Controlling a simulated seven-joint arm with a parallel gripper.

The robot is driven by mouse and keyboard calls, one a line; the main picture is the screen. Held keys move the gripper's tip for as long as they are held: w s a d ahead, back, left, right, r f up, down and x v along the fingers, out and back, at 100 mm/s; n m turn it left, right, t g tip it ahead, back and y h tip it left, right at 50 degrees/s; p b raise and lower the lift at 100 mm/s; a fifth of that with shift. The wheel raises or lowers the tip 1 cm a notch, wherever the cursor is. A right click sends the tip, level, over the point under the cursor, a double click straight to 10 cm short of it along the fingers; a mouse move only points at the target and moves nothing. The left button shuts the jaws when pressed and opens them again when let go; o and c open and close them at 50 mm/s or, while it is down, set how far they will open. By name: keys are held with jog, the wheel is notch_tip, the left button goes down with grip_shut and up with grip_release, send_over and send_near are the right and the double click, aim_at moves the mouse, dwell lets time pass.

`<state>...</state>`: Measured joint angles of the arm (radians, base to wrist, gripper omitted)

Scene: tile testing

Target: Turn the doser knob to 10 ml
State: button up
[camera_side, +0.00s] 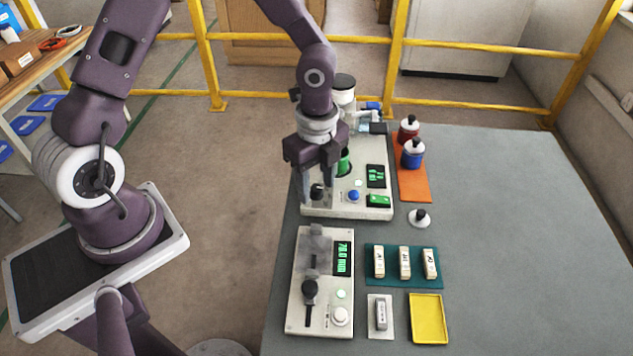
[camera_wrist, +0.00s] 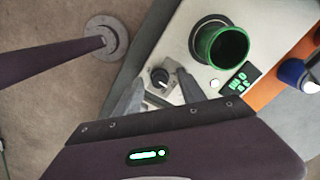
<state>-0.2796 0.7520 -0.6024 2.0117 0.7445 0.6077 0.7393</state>
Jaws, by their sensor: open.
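The doser (camera_side: 346,209) is a pale box at the back of the bench, with a green cup (camera_wrist: 222,45) set in its top. Its black knob (camera_side: 317,192) is at the front left of the panel and also shows in the wrist view (camera_wrist: 159,77). My gripper (camera_side: 318,182) is open above the panel, with one finger on either side of the knob. In the wrist view its fingertips (camera_wrist: 157,88) straddle the knob; I cannot tell whether they touch it. The doser's display (camera_side: 376,176) has green digits too small to read for certain.
A blue button (camera_side: 353,195) and a green switch (camera_side: 378,201) are right of the knob. A lever device (camera_side: 324,315) stands in front. Red (camera_side: 408,130) and blue (camera_side: 412,154) bottles stand on an orange mat (camera_side: 414,190). The right side of the bench is clear.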

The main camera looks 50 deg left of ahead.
jog(key=shift+f, duration=0.15)
grip_shut()
jog(key=shift+n, duration=0.4)
jog(key=n, duration=0.3)
jog(key=shift+n, duration=2.5)
grip_release()
